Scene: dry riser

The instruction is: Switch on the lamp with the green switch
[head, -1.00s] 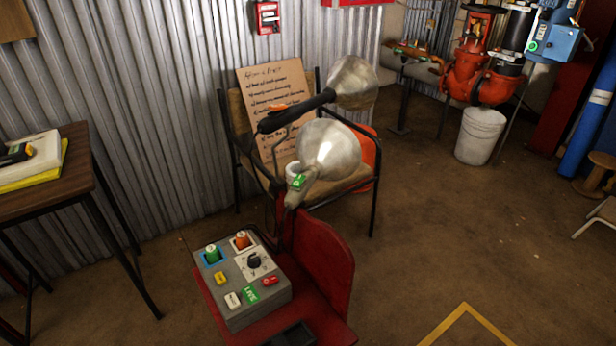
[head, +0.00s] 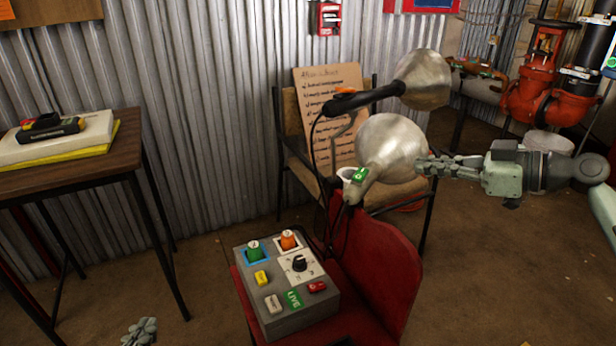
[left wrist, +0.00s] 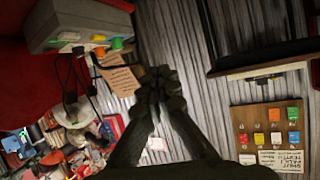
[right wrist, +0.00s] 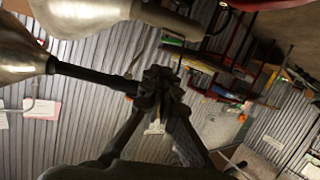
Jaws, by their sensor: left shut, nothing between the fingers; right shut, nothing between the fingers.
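The lamp with the green switch has a silver shade (head: 392,148) and a grey handle bearing a small green switch (head: 359,175). A second lamp (head: 425,80) with a black handle and orange switch (head: 345,90) is behind it. My right gripper (head: 422,165) is shut and empty, overlapping the green-switch lamp's shade in the head view; contact is unclear. In the right wrist view its fingertips (right wrist: 157,88) are close to the black handle, with the grey handle (right wrist: 172,16) above. My left gripper (head: 140,328) is shut and empty at the bottom edge, left of the control box (head: 285,288).
The control box carries coloured buttons and knobs and sits on a red chair (head: 378,268). A wooden table (head: 95,160) stands left. A chair with a handwritten board (head: 328,115) is behind the lamps. Open floor lies at the right front.

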